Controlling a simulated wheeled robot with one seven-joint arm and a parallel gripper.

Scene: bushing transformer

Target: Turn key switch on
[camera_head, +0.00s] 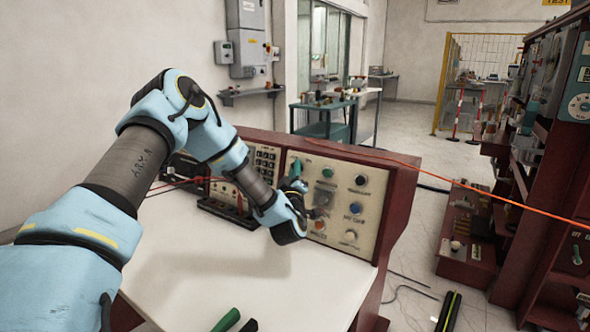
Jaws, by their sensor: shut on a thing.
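The cream control panel (372,184) is set in a dark red console and carries several buttons and knobs. My gripper (314,212) is at the left part of this panel, at the end of my blue and grey arm. It is shut on a small control there, which I take to be the key switch. The fingertips and most of that control are hidden or too small to make out, so the switch's angle cannot be told.
Buttons and knobs, including a blue one (355,208) and an orange one (319,225), sit close to my gripper. The white desk top (190,255) below is mostly clear. Green-handled items (228,320) lie at its front. An orange cable (450,188) crosses on the right.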

